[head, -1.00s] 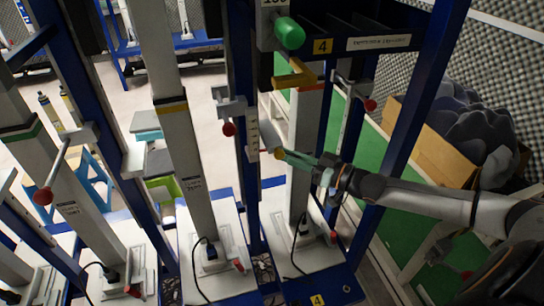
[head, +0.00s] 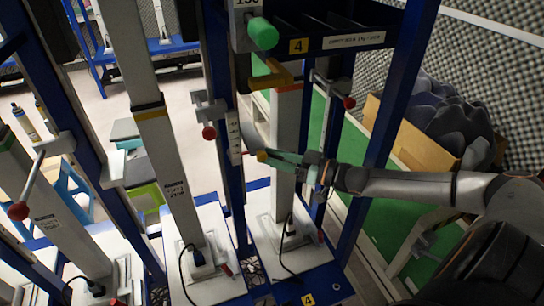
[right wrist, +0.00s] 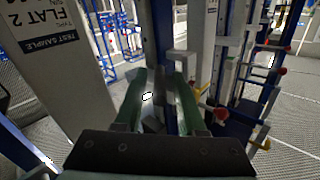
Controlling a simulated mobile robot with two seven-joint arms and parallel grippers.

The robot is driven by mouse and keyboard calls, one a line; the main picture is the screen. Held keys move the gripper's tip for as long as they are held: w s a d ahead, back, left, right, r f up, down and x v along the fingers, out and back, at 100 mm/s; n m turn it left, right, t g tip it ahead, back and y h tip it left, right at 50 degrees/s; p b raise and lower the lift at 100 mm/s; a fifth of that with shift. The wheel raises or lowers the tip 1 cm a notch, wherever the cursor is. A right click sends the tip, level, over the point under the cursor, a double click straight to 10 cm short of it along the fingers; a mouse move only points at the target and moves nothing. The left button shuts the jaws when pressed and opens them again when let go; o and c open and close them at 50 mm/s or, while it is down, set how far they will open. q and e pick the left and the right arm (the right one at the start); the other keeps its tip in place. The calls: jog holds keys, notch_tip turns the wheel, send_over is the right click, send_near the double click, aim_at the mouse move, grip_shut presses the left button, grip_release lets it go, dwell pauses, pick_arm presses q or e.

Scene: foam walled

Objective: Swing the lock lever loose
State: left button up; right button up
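Several lock levers with red ball knobs show in the head view. One grey lever with a red knob (head: 209,133) is on the middle post, left of my right gripper (head: 272,157). Another red knob (head: 349,102) is at the right, above the wrist, and one (head: 18,210) is at the far left. My right gripper has green fingers and is in front of the white column of station 4. In the right wrist view its fingers (right wrist: 162,82) stand apart, with nothing clearly held. A red knob (right wrist: 222,113) lies just right of them. My left gripper is not seen.
White columns (head: 168,165) and blue posts (head: 229,165) stand close around the gripper. A green cylinder (head: 262,34) and a yellow bracket (head: 275,76) are above it. A shelf marked 4 (head: 350,40) is at the top. A cardboard box (head: 411,141) with dark foam stands at right.

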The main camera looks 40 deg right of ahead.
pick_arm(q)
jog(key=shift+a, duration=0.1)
pick_arm(e)
jog(key=shift+o, duration=0.4)
jog(key=shift+s+d, duration=0.25)
jog(key=shift+s, duration=0.2)
pick_arm(q)
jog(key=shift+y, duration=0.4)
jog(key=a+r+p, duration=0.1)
jog(key=p, duration=0.1)
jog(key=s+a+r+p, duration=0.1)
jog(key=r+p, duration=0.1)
jog(key=p, duration=0.1)
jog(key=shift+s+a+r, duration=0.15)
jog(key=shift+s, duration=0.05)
pick_arm(e)
jog(key=v, duration=1.1)
jog(key=shift+s+d, duration=0.15)
jog(key=shift+s, duration=0.1)
